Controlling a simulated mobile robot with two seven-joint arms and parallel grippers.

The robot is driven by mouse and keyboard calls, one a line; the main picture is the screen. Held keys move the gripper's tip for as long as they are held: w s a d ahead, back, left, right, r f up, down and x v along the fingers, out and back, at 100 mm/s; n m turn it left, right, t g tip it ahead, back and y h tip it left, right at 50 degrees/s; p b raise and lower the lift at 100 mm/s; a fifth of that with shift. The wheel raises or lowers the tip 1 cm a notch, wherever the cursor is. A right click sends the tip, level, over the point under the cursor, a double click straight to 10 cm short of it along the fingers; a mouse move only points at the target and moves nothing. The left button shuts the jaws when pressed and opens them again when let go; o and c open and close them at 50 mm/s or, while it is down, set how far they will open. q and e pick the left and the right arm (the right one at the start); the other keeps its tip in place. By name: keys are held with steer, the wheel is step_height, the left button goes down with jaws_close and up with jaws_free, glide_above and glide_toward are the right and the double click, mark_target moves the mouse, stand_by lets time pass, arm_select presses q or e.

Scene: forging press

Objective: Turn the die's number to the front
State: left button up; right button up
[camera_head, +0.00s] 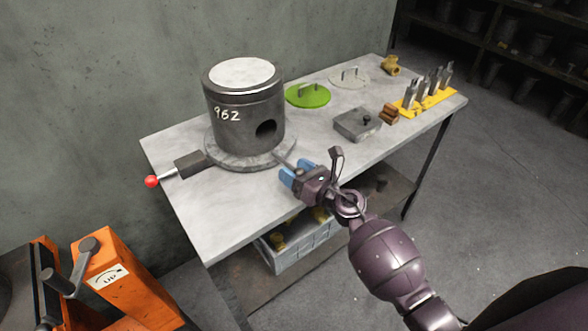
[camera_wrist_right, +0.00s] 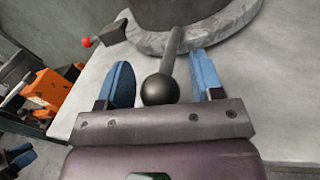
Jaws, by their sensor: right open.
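The die (camera_head: 245,110) is a dark grey cylinder with a pale top, upright on a round grey turntable (camera_head: 222,158). The white number 962 (camera_head: 227,115) shows on its side, left of a round dark hole (camera_head: 266,131). Another rod points toward my right gripper (camera_head: 294,172). In the wrist view, this rod's black ball (camera_wrist_right: 160,89) lies between the open blue fingers, apparently untouched. Blue fingertips, apparently my left gripper's (camera_wrist_right: 17,158), show at the wrist view's lower left edge.
A green lid (camera_head: 307,95), a pale lid (camera_head: 349,78), a grey block (camera_head: 357,124) and a yellow tool rack (camera_head: 428,103) stand farther right on the table (camera_head: 235,206). An orange lever unit (camera_head: 125,285) is at lower left. The table's front left is clear.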

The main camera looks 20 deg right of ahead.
steer(key=shift+w+a, duration=0.15)
steer(key=shift+w, duration=0.15)
steer(key=shift+c, duration=0.2)
